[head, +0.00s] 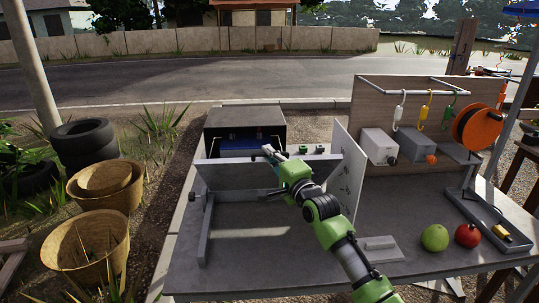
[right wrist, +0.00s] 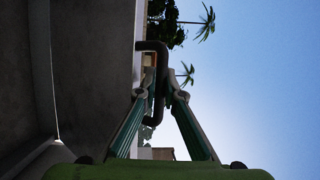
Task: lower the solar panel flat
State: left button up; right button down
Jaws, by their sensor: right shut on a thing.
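What looks like the solar panel (head: 240,178) is a wide grey board on a stand at the left of the table, seen raised and tilted in the head view; its other face is hidden. My right gripper (head: 268,152) is at its upper edge. In the right wrist view, the fingers (right wrist: 160,92) close on a dark bent handle (right wrist: 152,47). The handle joins a dark flat surface (right wrist: 95,75) that fills the left side. My left gripper is not in view.
A dark box (head: 245,120) stands behind the board. An upright pale panel (head: 345,165) stands close right of my arm. A green fruit (head: 435,238), a red fruit (head: 467,235) and an orange reel (head: 478,127) are farther right. The grey table (head: 250,255) is bare in front.

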jog(key=s+f+t+b, duration=0.1)
jog(key=s+f+b, duration=0.5)
jog(key=f, duration=0.3)
jog(key=s+f+n+t+y+b, duration=0.1)
jog(key=s+f+b, duration=0.5)
jog(key=f, duration=0.3)
jog(key=shift+f+b, duration=0.2)
jog(key=shift+b, duration=0.15)
